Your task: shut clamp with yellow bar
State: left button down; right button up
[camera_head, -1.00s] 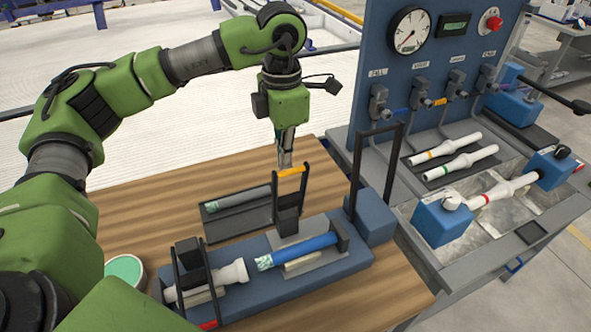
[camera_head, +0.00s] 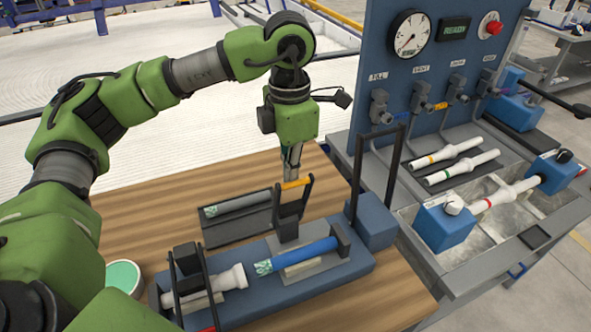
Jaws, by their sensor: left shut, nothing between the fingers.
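The clamp with the yellow bar (camera_head: 296,184) has a black frame that stands raised over the right part of the blue fixture. A blue pipe (camera_head: 310,252) with a patterned left end lies there on a grey support. My left gripper (camera_head: 291,179) points down with its fingers shut and empty. Its tips are right at the yellow bar, on its far side; I cannot tell whether they touch it. My right gripper is out of view.
A dark tray with a grey pipe (camera_head: 237,205) lies behind the fixture (camera_head: 340,275). A tall black frame (camera_head: 392,175) stands at its right end. A blue gauge panel (camera_head: 430,80) and metal bench stand further right. Bare wooden table (camera_head: 130,205) shows at left.

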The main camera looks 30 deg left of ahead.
pick_arm(q)
jog(key=shift+s, duration=0.1)
jog(key=shift+s+d+f+b, duration=0.25)
jog(key=shift+s+d+b, duration=0.15)
jog(key=shift+s+d, duration=0.5)
jog(key=shift+d, duration=0.15)
jog(key=shift+s+d+f+b, duration=0.4)
jog(key=shift+s+d+b, duration=0.2)
jog(key=shift+d, duration=0.2)
jog(key=shift+s, duration=0.1)
jog(key=shift+s+d+f+b, duration=0.6)
jog(key=shift+s+d, duration=0.15)
jog(key=shift+d, duration=0.1)
